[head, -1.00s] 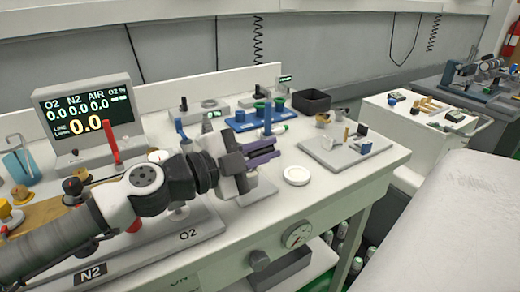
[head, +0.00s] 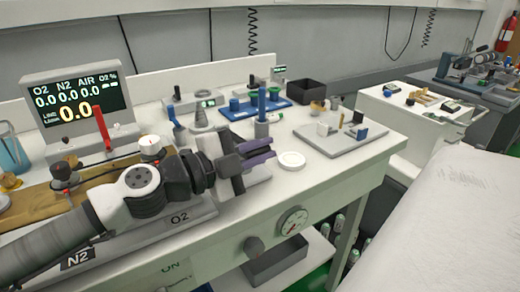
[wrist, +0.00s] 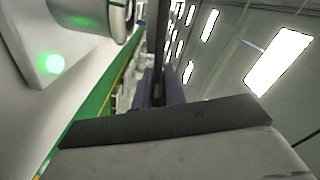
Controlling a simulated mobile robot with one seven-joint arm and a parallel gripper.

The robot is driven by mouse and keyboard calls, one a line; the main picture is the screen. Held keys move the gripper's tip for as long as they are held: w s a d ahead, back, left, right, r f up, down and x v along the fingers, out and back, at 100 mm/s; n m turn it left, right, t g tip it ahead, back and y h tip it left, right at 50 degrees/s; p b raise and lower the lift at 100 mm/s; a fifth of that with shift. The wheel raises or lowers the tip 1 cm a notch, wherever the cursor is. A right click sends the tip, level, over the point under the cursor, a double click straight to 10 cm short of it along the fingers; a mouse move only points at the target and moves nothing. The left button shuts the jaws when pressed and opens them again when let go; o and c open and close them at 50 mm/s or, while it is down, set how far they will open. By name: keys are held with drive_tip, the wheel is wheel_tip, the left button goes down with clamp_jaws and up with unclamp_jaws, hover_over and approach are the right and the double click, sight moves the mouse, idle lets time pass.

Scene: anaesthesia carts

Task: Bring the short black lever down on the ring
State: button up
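My gripper (head: 264,152) is over the front of the white bench in the head view, empty, its two purple fingers spread with a gap between them. A grey plate (head: 190,105) at the back of the bench carries a small upright black piece (head: 177,92) and a round ring-like piece (head: 206,92). These may be the short black lever and the ring, but they are too small to be sure. My gripper is in front of this plate, apart from it. The wrist view shows a purple finger (wrist: 160,90) and no lever or ring that I can make out.
A blue-topped post (head: 262,108) stands just behind my gripper. A white disc (head: 291,160) lies to its right. A blue tray (head: 240,108), black bin (head: 306,92) and grey board (head: 345,140) stand farther back and right. A monitor (head: 75,100) and red lever (head: 102,127) are left.

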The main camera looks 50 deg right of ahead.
drive_tip(key=o, duration=0.4)
drive_tip(key=v, duration=1.4)
drive_tip(key=shift+s+d, duration=0.1)
